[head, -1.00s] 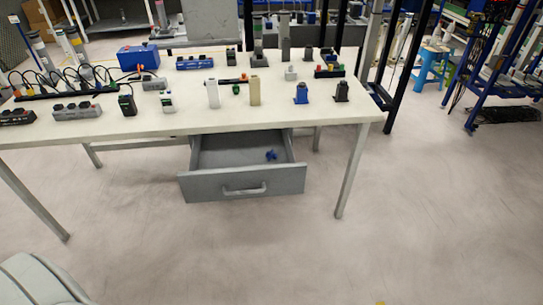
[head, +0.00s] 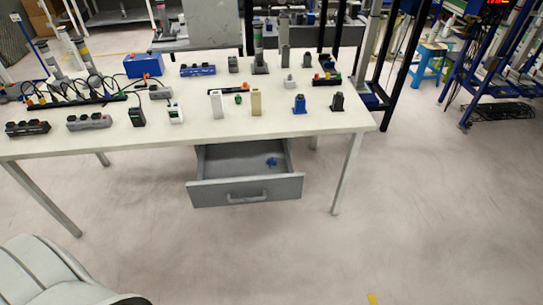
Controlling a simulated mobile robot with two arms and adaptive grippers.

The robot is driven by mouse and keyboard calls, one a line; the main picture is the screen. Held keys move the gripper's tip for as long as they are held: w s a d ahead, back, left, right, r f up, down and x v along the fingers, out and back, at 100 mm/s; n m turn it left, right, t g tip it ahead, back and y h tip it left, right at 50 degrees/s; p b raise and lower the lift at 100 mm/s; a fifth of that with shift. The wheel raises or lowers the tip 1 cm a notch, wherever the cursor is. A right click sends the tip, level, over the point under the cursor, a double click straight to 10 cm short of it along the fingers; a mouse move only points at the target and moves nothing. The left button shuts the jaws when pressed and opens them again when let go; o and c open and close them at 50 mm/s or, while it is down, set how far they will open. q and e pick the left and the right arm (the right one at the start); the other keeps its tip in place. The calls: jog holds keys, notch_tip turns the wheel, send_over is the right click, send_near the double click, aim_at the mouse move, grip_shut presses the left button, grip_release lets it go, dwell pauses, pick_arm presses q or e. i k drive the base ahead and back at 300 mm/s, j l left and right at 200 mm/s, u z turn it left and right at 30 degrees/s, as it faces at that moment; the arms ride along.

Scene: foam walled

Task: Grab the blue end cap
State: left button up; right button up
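A small blue piece (head: 271,162) lies inside the open grey drawer (head: 246,190) under the table, toward its right back. It is too small to tell its exact shape. Another blue part (head: 299,104) stands upright on the table's right half, near the front edge. I cannot tell for certain which of the two is the end cap. Neither of my grippers is in view.
The white table (head: 190,139) carries several small devices, blocks and a cabled power strip (head: 70,103). A blue box (head: 144,65) stands at its back left. A blue stool (head: 428,62) and blue racks are at the right.

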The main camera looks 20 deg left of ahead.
aim_at(270, 162)
jog(key=i+j, duration=0.15)
jog(key=j, duration=0.15)
jog(key=i+j+z, duration=0.1)
jog(key=j, duration=0.25)
jog(key=i+j, duration=0.2)
jog(key=j, duration=0.15)
jog(key=i+j+z, duration=0.1)
jog(key=j, duration=0.2)
jog(key=i+j+z, duration=0.1)
jog(key=j, duration=0.25)
